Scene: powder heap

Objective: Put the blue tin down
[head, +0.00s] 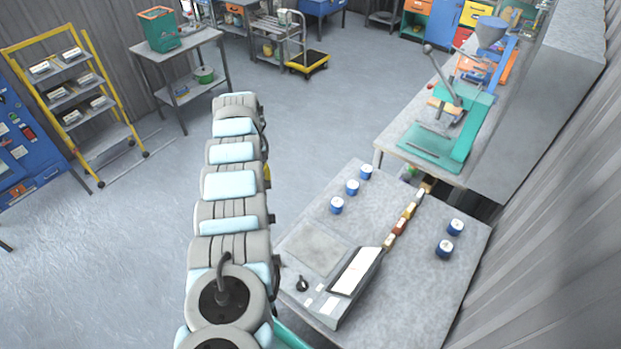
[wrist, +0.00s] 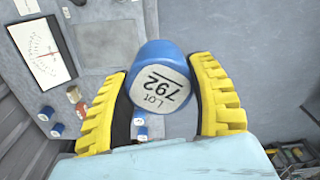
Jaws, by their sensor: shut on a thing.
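In the wrist view the tin is close to the camera, with the grey table in the background. In the head view I cannot make out the held tin, and my arm hides most of the gripper.
The grey table (head: 420,300) carries several other blue tins (head: 352,187), with two more at its right (head: 445,248). A row of small coloured blocks (head: 400,226) and a device with a white panel (head: 357,270) stand between. A green press (head: 440,145) is on the bench behind.

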